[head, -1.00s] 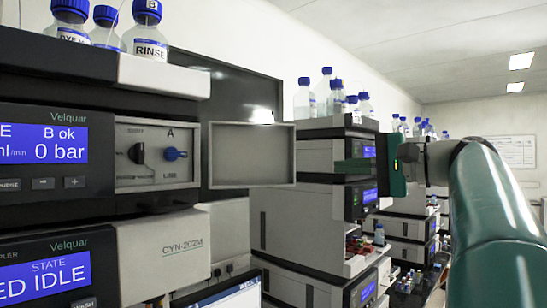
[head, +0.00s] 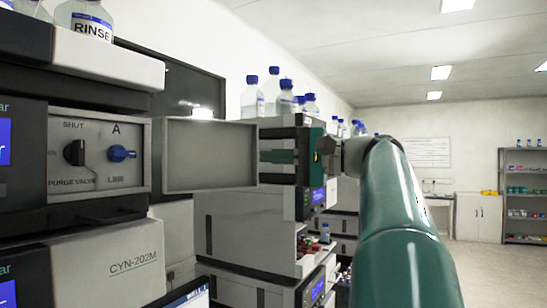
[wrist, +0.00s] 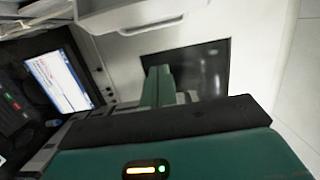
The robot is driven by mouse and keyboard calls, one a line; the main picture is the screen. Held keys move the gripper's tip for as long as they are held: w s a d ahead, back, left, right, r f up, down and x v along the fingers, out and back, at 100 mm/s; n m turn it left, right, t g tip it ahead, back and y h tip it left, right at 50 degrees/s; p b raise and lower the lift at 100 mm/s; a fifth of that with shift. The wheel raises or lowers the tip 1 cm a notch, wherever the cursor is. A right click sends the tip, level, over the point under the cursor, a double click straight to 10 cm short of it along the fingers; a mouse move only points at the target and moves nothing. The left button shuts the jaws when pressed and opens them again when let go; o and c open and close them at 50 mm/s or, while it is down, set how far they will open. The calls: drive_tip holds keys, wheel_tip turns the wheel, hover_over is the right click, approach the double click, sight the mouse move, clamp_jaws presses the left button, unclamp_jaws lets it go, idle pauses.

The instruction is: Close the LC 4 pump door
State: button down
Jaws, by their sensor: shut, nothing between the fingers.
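The pump door (head: 210,155) is a grey, shallow, framed panel in the head view. It stands open, swung out to the right of the pump front (head: 98,155) with its black and blue knobs. No LC 4 label is readable. My gripper (head: 264,157) is to the right of the door, its green fingers pointing left and shut with nothing between them. The fingertips appear close to the door's right edge; I cannot tell whether they touch. In the wrist view my shut fingers (wrist: 160,72) show against a dark wall panel; I cannot surely pick out the door there.
Bottles (head: 84,20) stand on the tray above the pump. A second instrument stack (head: 240,225) with bottles on top stands behind my gripper. A laptop screen (wrist: 58,82) shows at left in the wrist view. Open floor (head: 490,270) lies to the right.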

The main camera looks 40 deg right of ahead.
sight(246, 156)
drive_tip(key=a, duration=0.1)
drive_tip(key=w+a, duration=0.1)
drive_tip(key=a, duration=0.1)
drive_tip(key=w+a, duration=0.1)
drive_tip(key=shift+w+a+r, duration=0.1)
drive_tip(key=shift+w+a, duration=0.1)
drive_tip(key=shift+a, duration=0.2)
drive_tip(key=shift+w+a+f, duration=0.1)
drive_tip(key=shift+w+f, duration=0.05)
drive_tip(key=shift+f, duration=0.05)
drive_tip(key=shift+s+r, duration=0.1)
drive_tip(key=shift+s, duration=0.15)
drive_tip(key=shift+w, duration=0.2)
drive_tip(key=shift+s, duration=0.2)
drive_tip(key=shift+a, duration=0.1)
